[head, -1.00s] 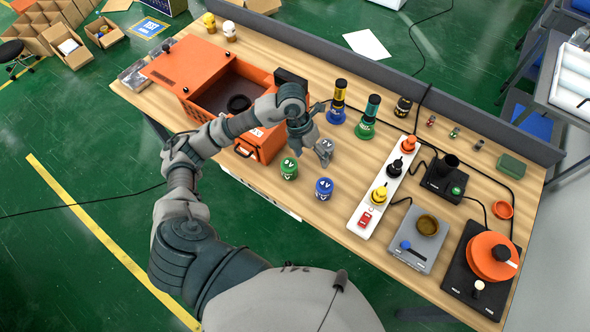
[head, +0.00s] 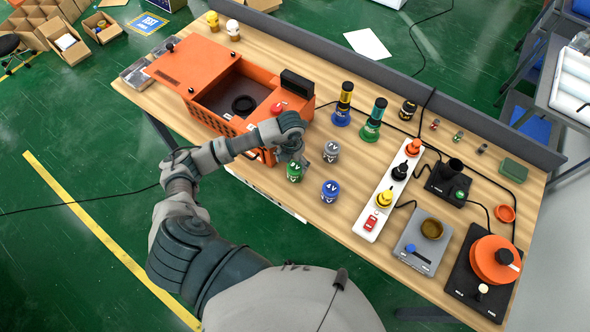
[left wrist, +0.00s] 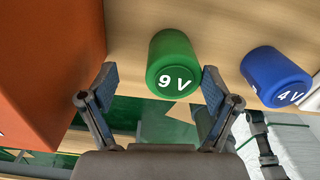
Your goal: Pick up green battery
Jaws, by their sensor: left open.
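The green battery (head: 294,172), a short cylinder marked 9 V, stands upright on the wooden table in front of the orange box. In the left wrist view the green battery (left wrist: 173,62) lies ahead, between the lines of the two fingers. My left gripper (head: 300,157) is open and empty, right by the green battery's top. In the left wrist view the left gripper (left wrist: 158,86) has its fingertips spread to either side of the battery's near end. I cannot tell whether a finger touches it.
A blue 4 V battery (head: 330,191) and a grey battery (head: 331,152) stand close to the green one. The orange box (head: 222,90) is an obstacle on the left. A white strip with coloured plugs (head: 372,221) lies farther right. Bare table separates the batteries from it.

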